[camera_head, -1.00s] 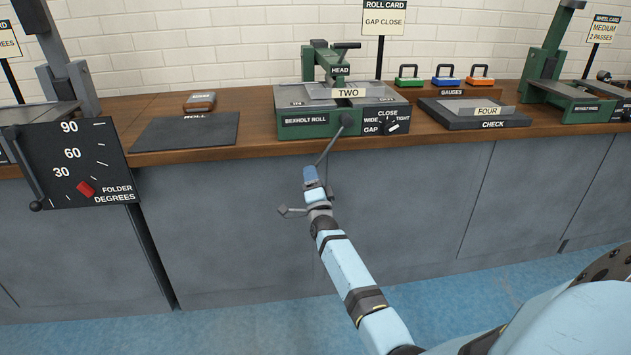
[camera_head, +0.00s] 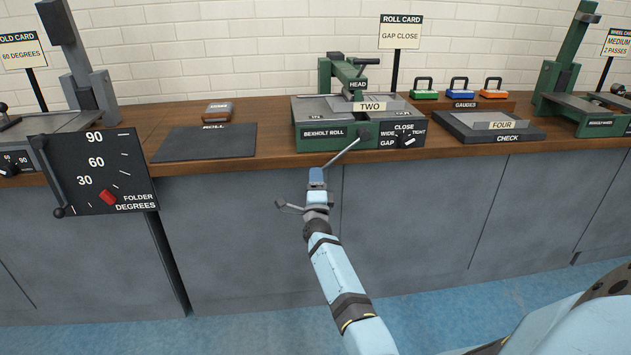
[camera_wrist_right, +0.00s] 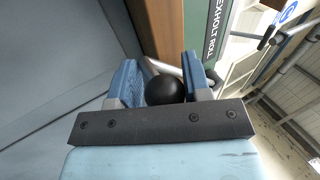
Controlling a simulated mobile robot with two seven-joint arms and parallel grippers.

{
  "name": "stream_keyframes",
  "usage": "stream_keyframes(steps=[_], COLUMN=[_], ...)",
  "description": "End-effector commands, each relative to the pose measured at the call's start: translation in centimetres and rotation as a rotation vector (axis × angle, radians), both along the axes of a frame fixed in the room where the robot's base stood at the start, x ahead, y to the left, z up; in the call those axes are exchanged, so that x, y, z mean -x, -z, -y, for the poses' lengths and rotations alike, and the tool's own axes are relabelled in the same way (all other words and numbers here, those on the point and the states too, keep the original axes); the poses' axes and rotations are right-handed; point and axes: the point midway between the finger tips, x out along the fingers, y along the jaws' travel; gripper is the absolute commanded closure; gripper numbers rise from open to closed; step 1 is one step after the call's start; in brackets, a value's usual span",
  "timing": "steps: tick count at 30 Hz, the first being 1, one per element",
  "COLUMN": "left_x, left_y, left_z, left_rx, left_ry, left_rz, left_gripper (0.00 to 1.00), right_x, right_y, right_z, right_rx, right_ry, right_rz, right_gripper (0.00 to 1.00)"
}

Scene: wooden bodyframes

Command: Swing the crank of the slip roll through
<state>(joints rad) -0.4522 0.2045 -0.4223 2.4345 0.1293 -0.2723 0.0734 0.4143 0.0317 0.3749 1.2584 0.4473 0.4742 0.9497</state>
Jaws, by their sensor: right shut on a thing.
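The slip roll (camera_head: 305,135) is a green and grey machine labelled BEXHOLT ROLL on the bench, with a plate marked TWO on top. Its crank (camera_head: 345,149) is a thin grey arm running from a hub on the front face down and to the left. My right gripper (camera_head: 317,175) is at the crank's lower end, in front of the bench edge. In the right wrist view its blue fingers (camera_wrist_right: 160,85) are shut on the crank's black ball knob (camera_wrist_right: 165,89). In the head view the fingers hide the knob. My left gripper is not in view.
A gap dial (camera_head: 405,140) is right of the crank hub. The wooden bench edge (camera_head: 240,164) and grey cabinet front (camera_head: 250,230) lie behind my gripper. The folder's degree plate (camera_head: 100,170) is at left, a CHECK tray (camera_head: 487,133) at right. Space before the cabinets is open.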

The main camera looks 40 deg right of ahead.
Motion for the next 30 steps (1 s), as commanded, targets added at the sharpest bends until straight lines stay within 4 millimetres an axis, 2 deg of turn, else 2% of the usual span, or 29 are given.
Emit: stream_keyframes(steps=[1,12,13,15,30], left_x=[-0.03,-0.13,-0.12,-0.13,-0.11], left_y=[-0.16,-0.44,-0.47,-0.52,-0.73], left_z=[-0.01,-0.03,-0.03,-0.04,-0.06], left_rx=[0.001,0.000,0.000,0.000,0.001], left_ry=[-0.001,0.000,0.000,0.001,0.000], left_rz=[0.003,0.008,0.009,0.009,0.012], left_gripper=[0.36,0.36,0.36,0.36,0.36], right_x=[-0.13,-0.23,-0.23,-0.22,-0.13], right_y=[-0.82,-1.21,-1.24,-1.22,-1.07], right_z=[-0.12,-0.18,-0.19,-0.17,-0.10], right_rx=[0.002,0.002,0.002,0.003,0.000], right_ry=[0.000,-0.001,-0.001,-0.001,-0.001], right_rz=[0.015,0.020,0.021,0.020,0.012], right_gripper=[0.98,0.98,0.54,0.40,0.40])
